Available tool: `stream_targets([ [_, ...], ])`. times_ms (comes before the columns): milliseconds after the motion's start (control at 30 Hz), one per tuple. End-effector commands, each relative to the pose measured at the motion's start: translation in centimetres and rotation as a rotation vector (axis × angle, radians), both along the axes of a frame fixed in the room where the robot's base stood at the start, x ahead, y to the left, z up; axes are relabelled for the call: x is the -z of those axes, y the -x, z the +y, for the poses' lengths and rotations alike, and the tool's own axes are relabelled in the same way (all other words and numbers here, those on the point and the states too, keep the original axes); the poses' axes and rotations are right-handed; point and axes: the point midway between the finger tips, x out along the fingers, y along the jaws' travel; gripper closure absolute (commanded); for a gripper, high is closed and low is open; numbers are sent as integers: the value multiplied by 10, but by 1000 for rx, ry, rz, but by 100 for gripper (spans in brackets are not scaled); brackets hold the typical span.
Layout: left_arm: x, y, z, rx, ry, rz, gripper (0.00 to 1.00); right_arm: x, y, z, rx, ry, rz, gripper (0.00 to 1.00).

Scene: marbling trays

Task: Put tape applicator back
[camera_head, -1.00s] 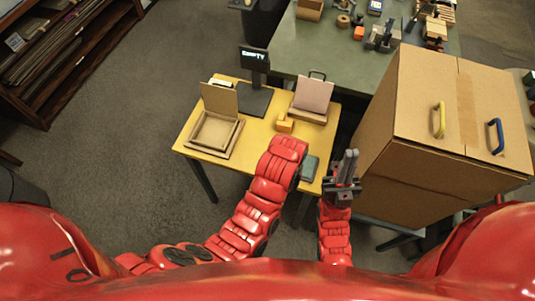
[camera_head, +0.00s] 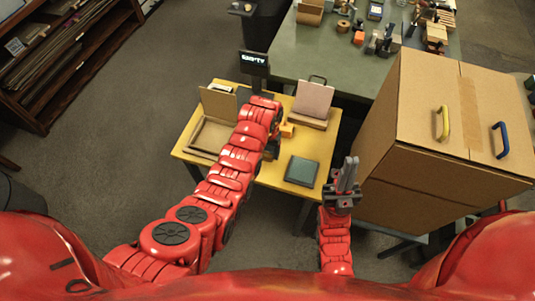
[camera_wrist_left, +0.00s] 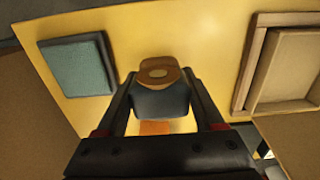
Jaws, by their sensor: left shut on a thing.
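The tape applicator shows in the left wrist view as a dark blue-grey body with a tan roll (camera_wrist_left: 158,72) at its far end. It sits between the fingers of my left gripper (camera_wrist_left: 162,98), which is shut on it, above the yellow table. In the head view my left gripper (camera_head: 272,148) is over the middle of the table, largely hidden by my own arm. An orange patch (camera_wrist_left: 155,127) shows below the dark body; I cannot tell whether it belongs to the applicator. My right gripper (camera_head: 347,176) looks shut and empty, pointing up beside the table's right edge.
The yellow table (camera_head: 262,177) holds a wooden frame tray (camera_head: 196,153) at left, a blue-green pad (camera_head: 301,171) at front right, small orange blocks (camera_head: 287,130) and a stand with a pink board (camera_head: 313,98). A small display (camera_head: 254,63) stands behind. A large cardboard box (camera_head: 420,160) is at right.

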Motion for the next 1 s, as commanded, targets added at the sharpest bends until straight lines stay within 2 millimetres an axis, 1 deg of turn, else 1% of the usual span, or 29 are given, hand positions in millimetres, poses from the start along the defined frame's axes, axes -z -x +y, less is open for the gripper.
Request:
stream_targets([
  [133,-1,-6,2,-1,2,-3,75,-3,0,0,0,0,0,100],
  [300,15,-4,2,-1,0,1,75,-13,0,0,0,0,0,100],
  [400,25,-5,1,0,0,0,75,-14,0,0,0,0,0,100],
  [500,30,-5,1,0,0,-1,75,-15,0,0,0,0,0,100],
  [633,34,-5,1,0,1,-4,75,-15,0,0,0,0,0,100],
  [900,35,-5,1,0,1,-4,75,-15,0,0,0,0,0,100],
  [1000,39,-5,1,0,1,-4,75,-11,0,0,0,0,0,100],
])
